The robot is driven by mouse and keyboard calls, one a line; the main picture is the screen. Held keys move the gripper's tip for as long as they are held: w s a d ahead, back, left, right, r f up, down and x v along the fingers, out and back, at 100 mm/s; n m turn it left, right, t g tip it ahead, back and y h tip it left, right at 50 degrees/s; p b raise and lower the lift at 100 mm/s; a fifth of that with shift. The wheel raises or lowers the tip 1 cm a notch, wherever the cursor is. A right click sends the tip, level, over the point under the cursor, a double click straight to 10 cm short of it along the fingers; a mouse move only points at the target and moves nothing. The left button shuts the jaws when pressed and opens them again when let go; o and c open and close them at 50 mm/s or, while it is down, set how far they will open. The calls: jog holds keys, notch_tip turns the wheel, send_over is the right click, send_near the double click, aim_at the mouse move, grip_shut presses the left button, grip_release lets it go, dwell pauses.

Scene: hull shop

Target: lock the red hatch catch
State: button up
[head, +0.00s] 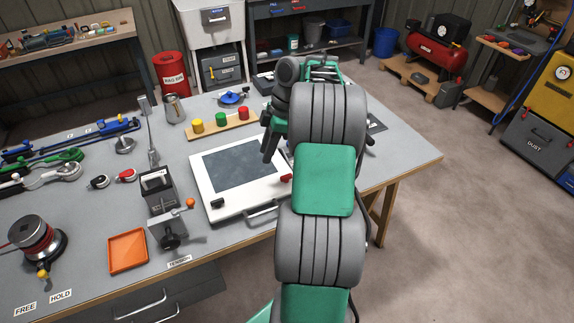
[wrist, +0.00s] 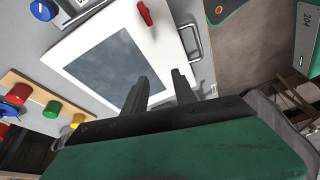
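The hatch is a white square frame (head: 208,187) with a dark grey glassy panel, lying on the bench. The small red hatch catch (head: 286,178) sits at its right front corner. In the wrist view the red catch (wrist: 145,14) shows at the top edge, beyond my fingertips. A black catch (head: 217,203) sits at the front left of the frame. My gripper (head: 270,150) hangs over the hatch's back right part, apart from the red catch. In the wrist view its two fingers (wrist: 160,77) are spread, with nothing between them.
A metal handle (head: 262,214) sticks out from the hatch's front edge. A wooden strip (head: 238,127) with yellow, green and red knobs lies behind the hatch.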

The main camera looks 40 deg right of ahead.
aim_at(286, 175)
jog(key=s+d+f+n, duration=0.3)
jog(key=s+d+f, duration=0.1)
jog(key=d, duration=0.4)
jog(key=shift+y, duration=0.3)
jog(key=b+x, duration=0.2)
jog(key=x, duration=0.4)
jog(key=shift+a+f+b, duration=0.15)
jog(key=shift+f+b, duration=0.1)
jog(key=shift+b, duration=0.05)
jog(key=shift+a+f, duration=0.1)
jog(key=shift+f, duration=0.2)
grip_shut()
